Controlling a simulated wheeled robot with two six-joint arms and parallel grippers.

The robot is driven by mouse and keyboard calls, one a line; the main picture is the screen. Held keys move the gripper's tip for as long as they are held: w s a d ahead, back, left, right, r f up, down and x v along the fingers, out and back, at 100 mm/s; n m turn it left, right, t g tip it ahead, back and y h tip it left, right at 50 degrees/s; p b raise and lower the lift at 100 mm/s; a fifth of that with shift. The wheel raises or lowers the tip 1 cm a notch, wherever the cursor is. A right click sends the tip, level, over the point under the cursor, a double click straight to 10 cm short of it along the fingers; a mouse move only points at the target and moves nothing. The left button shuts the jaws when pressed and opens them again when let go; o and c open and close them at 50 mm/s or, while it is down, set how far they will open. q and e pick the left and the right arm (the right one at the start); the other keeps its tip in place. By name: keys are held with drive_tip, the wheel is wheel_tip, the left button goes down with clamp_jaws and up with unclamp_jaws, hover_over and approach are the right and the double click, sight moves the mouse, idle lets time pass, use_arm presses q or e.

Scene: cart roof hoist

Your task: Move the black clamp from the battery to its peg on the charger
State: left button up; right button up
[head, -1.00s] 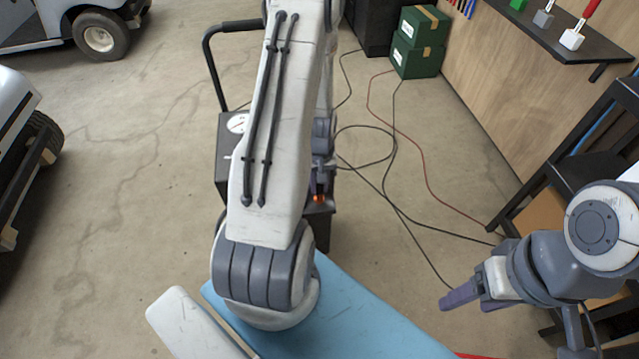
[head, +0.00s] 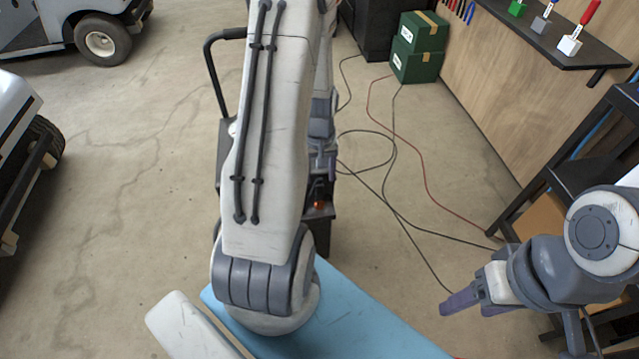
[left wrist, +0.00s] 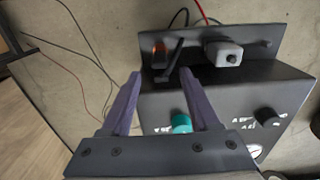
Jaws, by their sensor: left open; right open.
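The dark charger (head: 319,234) stands on the floor behind my left arm, which hides much of it. The left wrist view shows its top (left wrist: 225,95) and back panel (left wrist: 290,40). My right gripper (head: 468,303) is open at lower right. I cannot make out the black clamp or battery.
A pale block (left wrist: 222,53) and a teal knob (left wrist: 181,123) are on the charger. Black cables (head: 397,211) and a red cable (head: 428,178) lie across the floor. Green boxes (head: 416,67) stand behind. A dark shelf (head: 560,50) and rack (head: 590,150) line the right.

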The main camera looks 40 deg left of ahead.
use_arm(q)
drive_tip(key=shift+r, duration=1.55)
